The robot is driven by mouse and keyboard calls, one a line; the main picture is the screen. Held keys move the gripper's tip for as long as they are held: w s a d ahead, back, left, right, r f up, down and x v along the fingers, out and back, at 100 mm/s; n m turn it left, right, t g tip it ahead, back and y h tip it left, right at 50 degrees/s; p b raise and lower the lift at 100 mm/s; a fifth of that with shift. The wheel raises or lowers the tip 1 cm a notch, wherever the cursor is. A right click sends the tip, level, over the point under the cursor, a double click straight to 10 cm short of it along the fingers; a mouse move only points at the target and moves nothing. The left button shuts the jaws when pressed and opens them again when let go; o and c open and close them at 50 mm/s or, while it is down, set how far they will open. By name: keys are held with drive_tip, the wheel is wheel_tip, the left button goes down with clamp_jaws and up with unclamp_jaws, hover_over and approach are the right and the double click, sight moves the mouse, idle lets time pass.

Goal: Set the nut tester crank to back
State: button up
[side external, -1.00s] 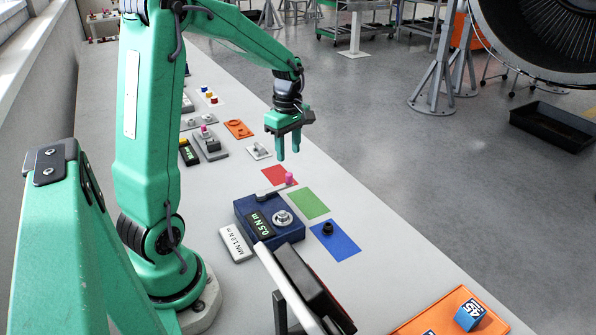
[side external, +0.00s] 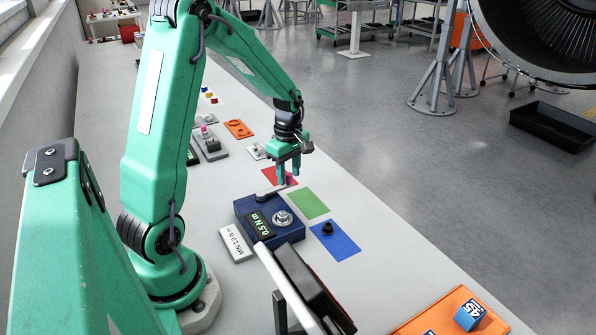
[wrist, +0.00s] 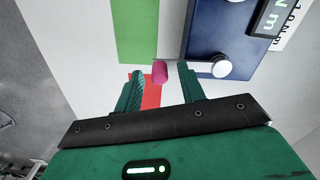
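The nut tester is a dark blue box (side external: 262,229) with a lit display reading 0.5 N m and a silver nut on top; its corner also shows in the wrist view (wrist: 215,38). Its metal crank arm (side external: 270,190) reaches out from the box's far corner, over the red patch side. The crank's pink knob (wrist: 160,71) stands upright near the red patch. My gripper (side external: 284,180) is low over the knob. In the wrist view my gripper (wrist: 161,80) is open, its fingers apart on either side of the knob with gaps visible.
A red patch (side external: 272,174), a green patch (side external: 308,205) and a blue patch (side external: 343,247) lie in a row beside the tester. A black knob (side external: 327,229) stands on the blue patch. A white label plate (side external: 236,244) lies against the tester. Other small fixtures stand farther back.

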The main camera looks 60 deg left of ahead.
drive_tip(key=shift+f, duration=0.2)
clamp_jaws()
